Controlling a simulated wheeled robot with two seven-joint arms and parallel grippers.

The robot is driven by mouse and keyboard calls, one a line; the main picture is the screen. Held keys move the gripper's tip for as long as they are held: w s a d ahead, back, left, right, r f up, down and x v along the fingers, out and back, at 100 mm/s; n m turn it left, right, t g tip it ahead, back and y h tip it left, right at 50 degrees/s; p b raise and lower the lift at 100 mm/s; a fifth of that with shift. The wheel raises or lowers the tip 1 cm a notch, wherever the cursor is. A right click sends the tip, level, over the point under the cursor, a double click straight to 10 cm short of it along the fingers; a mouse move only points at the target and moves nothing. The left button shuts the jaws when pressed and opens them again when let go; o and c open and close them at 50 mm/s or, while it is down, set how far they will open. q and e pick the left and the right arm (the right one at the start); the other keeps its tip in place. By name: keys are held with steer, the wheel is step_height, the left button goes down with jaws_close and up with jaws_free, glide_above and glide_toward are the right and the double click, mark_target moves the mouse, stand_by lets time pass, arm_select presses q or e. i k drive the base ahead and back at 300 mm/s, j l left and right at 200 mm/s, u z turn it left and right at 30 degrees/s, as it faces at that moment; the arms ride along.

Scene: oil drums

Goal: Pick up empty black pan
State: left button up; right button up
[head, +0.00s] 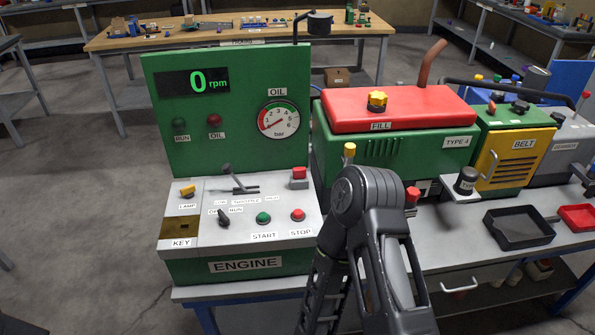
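The black pan (518,228) is a shallow rectangular tray. It lies on the grey bench at the right, in front of the green and yellow BELT unit. Its inside looks empty. One of my arms rises from the bottom edge, bends in front of the bench and runs back down out of the picture, left of the pan. Neither gripper shows, so nothing can be told of their fingers. The pan is not covered by the arm.
A red tray (577,217) lies just right of the pan. The ENGINE control panel (243,225) and green engine with red top (398,108) fill the left and middle. A handle (460,287) sticks out at the bench front.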

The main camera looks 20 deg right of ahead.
mark_target(522, 226)
steer(key=z, duration=2.35)
steer(key=l+u, duration=0.1)
steer(key=u, duration=0.25)
steer(key=i+l+u, duration=0.1)
steer(key=u, duration=0.3)
steer(key=l+u, duration=0.15)
steer(key=u, duration=0.2)
steer(key=i+l+u, duration=0.15)
steer(key=l+u, duration=0.2)
steer(key=l, duration=0.5)
steer(key=l+u, duration=0.35)
steer(key=l, duration=1)
